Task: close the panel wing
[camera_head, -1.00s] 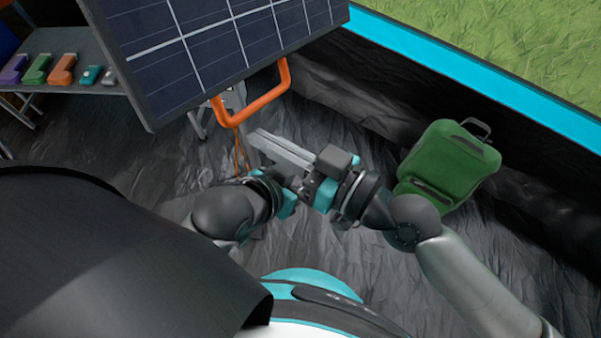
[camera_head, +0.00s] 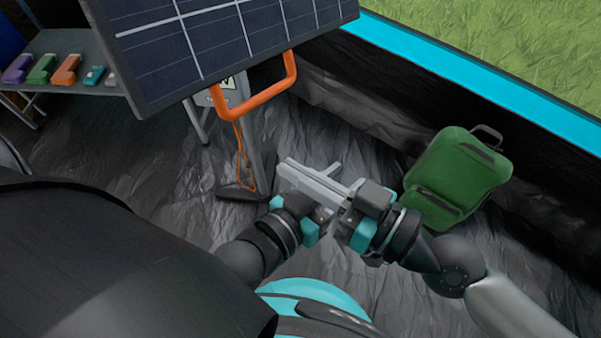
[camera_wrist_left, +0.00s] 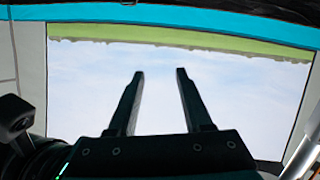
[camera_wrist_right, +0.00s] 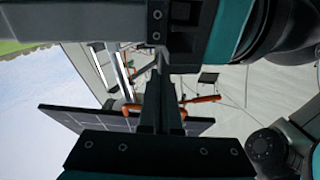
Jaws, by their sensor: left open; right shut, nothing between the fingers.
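The panel wing (camera_head: 200,40) is a dark blue solar panel with a white grid, at the top of the head view. An orange handle (camera_head: 262,103) hangs from its lower edge. The panel also shows edge-on in the right wrist view (camera_wrist_right: 75,117). My right gripper (camera_head: 283,166) is shut and empty, below the handle and apart from it. My left gripper (camera_head: 334,169) lies close against or across the right one, partly hidden by it. In the left wrist view my left gripper (camera_wrist_left: 160,72) is open, with only sky and grass between its fingers.
A green backpack (camera_head: 457,175) rests on the floor at the right, beside my right arm. A table (camera_head: 75,86) with several small coloured items stands at the far left. A grey stand (camera_head: 250,150) is under the panel. Dark tent floor lies around.

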